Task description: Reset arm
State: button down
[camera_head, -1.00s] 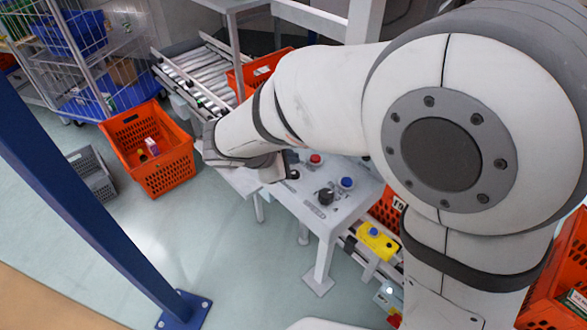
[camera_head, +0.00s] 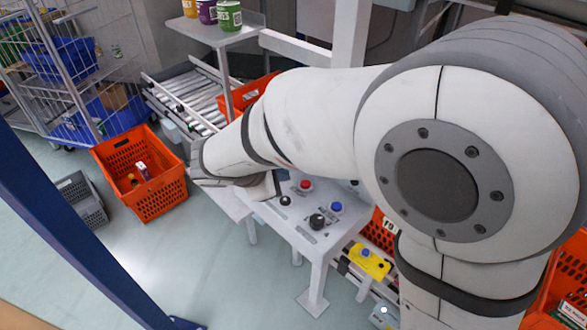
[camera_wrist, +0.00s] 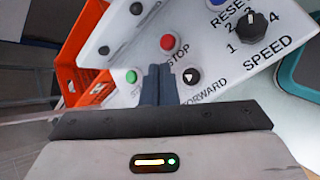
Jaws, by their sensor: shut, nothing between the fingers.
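My gripper shows in the wrist view with its two dark fingers (camera_wrist: 160,84) together, shut and empty. The fingers point at a white control panel (camera_wrist: 205,85). The panel has a red stop button (camera_wrist: 169,43), a green button (camera_wrist: 131,76), a black forward button (camera_wrist: 191,76) and a black speed knob (camera_wrist: 253,24). In the head view my arm reaches left across the picture, its wrist beside the panel table (camera_head: 290,232). My fingers are hidden there behind the wrist.
An orange tote (camera_head: 143,185) with small items stands on the floor at left, beside a grey crate (camera_head: 78,198). A roller conveyor (camera_head: 190,98) runs behind. A shelf (camera_head: 225,38) holds several tins. A blue post (camera_head: 75,235) stands at front left. Open floor lies between.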

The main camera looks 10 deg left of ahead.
jog(key=s+d+r+m+g+y, duration=0.1)
jog(key=s+d+m, duration=0.3)
jog(key=d+m, duration=0.3)
jog(key=s+d+r+m+g+y, duration=0.1)
jog(key=s+d+m+g+y, duration=0.1)
jog(key=s+d+m, duration=0.2)
jog(key=s+d+r+m+g+y, duration=0.1)
jog(key=s+d+m, duration=0.3)
jog(key=d+m, duration=0.6)
jog(key=d+g, duration=0.1)
jog(key=d, duration=0.5)
jog(key=shift+s+d, duration=0.25)
jog(key=shift+s, duration=0.15)
jog(key=shift+r, duration=0.1)
